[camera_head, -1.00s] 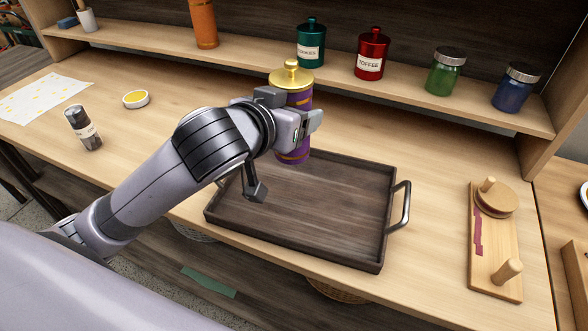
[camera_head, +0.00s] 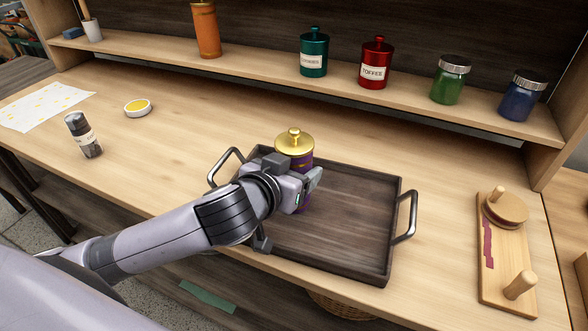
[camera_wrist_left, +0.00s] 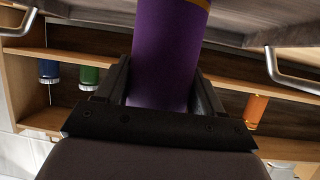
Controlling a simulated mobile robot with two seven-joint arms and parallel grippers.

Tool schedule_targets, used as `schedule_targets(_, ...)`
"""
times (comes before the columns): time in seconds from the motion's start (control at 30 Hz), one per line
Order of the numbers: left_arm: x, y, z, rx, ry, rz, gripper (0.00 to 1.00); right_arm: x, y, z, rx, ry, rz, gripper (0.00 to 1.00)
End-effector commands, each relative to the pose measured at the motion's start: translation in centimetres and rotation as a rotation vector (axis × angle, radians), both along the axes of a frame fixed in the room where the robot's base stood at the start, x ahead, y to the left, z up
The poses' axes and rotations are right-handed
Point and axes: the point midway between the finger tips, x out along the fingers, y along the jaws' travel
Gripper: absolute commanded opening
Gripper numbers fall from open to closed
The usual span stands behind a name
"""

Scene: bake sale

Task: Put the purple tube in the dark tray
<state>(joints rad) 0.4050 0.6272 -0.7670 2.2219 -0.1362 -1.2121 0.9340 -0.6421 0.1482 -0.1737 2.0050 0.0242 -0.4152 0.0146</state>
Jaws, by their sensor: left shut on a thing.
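The purple tube (camera_head: 304,165) has a gold lid with a knob and stands upright in the head view, over the left part of the dark tray (camera_head: 345,221). My left gripper (camera_head: 302,186) is shut on the tube's side. The left wrist view shows the purple tube (camera_wrist_left: 164,55) between the two fingers. The tube's lower part is mostly hidden by my gripper, so I cannot tell if its base touches the tray floor. The tray is dark wood with metal handles and is otherwise empty. My right gripper is not in view.
A shelf behind holds an orange tube (camera_head: 206,30), a teal canister (camera_head: 314,53), a red canister (camera_head: 375,64), a green jar (camera_head: 449,82) and a blue jar (camera_head: 521,97). A wooden board (camera_head: 505,262) lies right of the tray.

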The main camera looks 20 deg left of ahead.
Motion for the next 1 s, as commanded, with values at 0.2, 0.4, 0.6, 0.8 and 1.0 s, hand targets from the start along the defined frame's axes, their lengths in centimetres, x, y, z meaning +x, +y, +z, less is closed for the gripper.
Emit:
schedule_targets(0.2,0.0,0.0,-0.2,-0.001,0.000,0.000,0.93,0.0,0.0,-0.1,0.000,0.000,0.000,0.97)
schedule_targets(0.4,0.0,0.0,-0.2,-0.001,0.000,0.000,0.93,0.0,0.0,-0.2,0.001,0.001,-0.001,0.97)
schedule_targets(0.6,-0.3,0.0,0.2,0.000,0.000,0.000,0.93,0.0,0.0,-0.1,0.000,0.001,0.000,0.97)
schedule_targets(0.8,-2.8,0.2,1.3,-0.003,0.000,-0.001,0.93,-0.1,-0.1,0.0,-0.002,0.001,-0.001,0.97)
schedule_targets(1.0,-6.1,0.6,2.8,0.000,0.003,-0.001,0.93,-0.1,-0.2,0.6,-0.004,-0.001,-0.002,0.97)
